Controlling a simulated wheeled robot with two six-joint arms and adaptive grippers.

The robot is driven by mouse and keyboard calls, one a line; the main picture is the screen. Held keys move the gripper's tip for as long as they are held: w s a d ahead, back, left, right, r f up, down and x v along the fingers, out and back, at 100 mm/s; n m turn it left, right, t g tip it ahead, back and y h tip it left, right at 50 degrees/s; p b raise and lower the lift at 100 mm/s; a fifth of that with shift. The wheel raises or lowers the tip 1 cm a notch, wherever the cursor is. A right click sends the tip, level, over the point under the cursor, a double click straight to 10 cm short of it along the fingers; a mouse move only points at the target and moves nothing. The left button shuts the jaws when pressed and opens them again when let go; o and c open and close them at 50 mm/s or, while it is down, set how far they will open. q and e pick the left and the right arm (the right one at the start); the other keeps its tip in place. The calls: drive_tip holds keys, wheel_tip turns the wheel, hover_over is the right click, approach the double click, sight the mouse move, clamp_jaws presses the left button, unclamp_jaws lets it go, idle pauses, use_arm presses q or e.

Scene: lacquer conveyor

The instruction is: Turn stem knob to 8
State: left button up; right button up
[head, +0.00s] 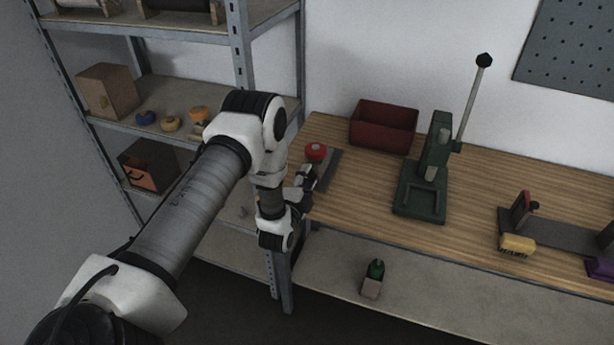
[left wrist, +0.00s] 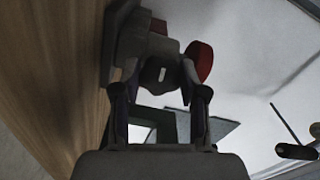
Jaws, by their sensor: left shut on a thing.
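A small grey fixture with a red round part (head: 316,151) stands on a dark plate (head: 331,168) near the left end of the wooden bench. My left gripper (head: 306,181) is at its near left side. In the left wrist view, a dark grey knob (left wrist: 160,62) with a pale mark lies between the fingertips of my left gripper (left wrist: 159,85). The gripper is shut on this knob, and the red part (left wrist: 201,61) shows beside it to the right. No scale numbers are readable, so the setting cannot be told. My right gripper is not in view.
A dark red bin (head: 384,126) and a green lever press (head: 421,200) stand behind and right of the fixture. A metal shelf rack (head: 241,50) rises close at left. A yellow brush (head: 517,244) lies farther right. A green-capped bottle (head: 373,281) stands on the lower shelf.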

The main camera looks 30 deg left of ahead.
use_arm(q)
drive_tip(key=m, duration=0.2)
drive_tip(key=m+p, duration=0.1)
drive_tip(key=m, duration=0.1)
drive_tip(key=shift+r+m, duration=0.2)
drive_tip(key=shift+m, duration=0.1)
drive_tip(key=m+p, duration=0.2)
drive_tip(key=m, duration=0.2)
drive_tip(key=shift+m, duration=0.3)
drive_tip(key=m+p, duration=0.1)
drive_tip(key=m, duration=0.3)
drive_tip(key=shift+d+m, duration=0.1)
drive_tip(key=shift+m, duration=0.2)
drive_tip(key=shift+m+p, duration=0.75)
drive_tip(key=shift+m, duration=1.15)
drive_tip(key=shift+f, duration=0.1)
drive_tip(key=o, duration=1.1)
drive_tip(key=shift+o, duration=0.2)
